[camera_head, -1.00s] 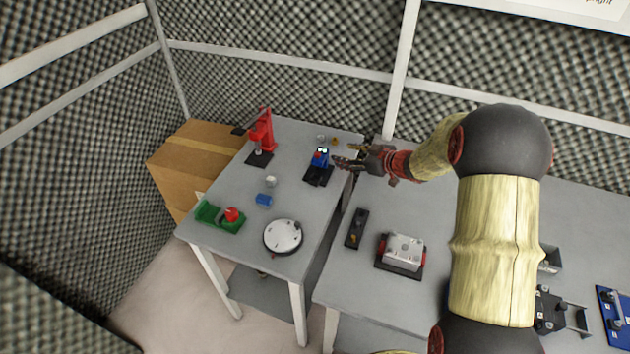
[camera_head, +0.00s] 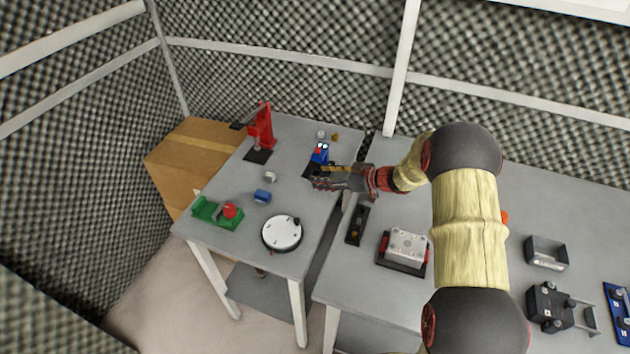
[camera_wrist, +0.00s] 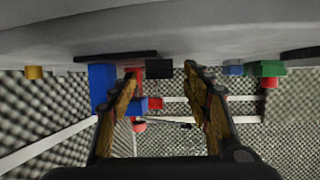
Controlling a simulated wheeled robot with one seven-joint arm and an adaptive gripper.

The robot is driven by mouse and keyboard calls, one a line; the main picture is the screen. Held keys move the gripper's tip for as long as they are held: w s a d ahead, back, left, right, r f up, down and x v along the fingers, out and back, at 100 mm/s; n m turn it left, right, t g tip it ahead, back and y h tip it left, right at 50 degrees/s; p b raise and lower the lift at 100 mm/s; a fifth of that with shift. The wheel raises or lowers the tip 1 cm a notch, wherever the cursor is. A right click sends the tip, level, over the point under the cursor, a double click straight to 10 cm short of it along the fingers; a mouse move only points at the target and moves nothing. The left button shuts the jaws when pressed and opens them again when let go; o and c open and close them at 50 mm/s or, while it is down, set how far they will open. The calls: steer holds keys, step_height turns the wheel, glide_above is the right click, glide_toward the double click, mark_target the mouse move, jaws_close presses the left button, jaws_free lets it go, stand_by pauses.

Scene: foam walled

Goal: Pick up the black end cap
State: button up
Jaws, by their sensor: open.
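A small black block-like piece (camera_wrist: 159,70), likely the black end cap, shows in the wrist view against the grey tabletop, which appears at the top of that picture. It lies in the gap between my fingertips, apart from both. I cannot pick it out surely in the head view. My gripper (camera_head: 318,182) is over the right side of the left table, by the blue fixture on a black base. In the wrist view my gripper (camera_wrist: 163,76) is open, with nothing held between its fingers.
The blue fixture (camera_head: 320,153) stands close to my gripper. A red press (camera_head: 262,128), grey cylinder (camera_head: 270,177), blue cylinder (camera_head: 262,197), green fixture (camera_head: 216,213) and white disc (camera_head: 282,233) share that table. Its middle has free room. A second table (camera_head: 340,285) adjoins on the right.

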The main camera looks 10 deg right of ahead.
steer(key=shift+w+a+f, duration=0.2)
steer(key=shift+w+a, duration=0.1)
steer(key=shift+w, duration=0.05)
steer(key=shift+r, duration=0.1)
steer(key=shift+c, duration=0.8)
steer(key=c, duration=1)
steer(key=shift+c, duration=0.2)
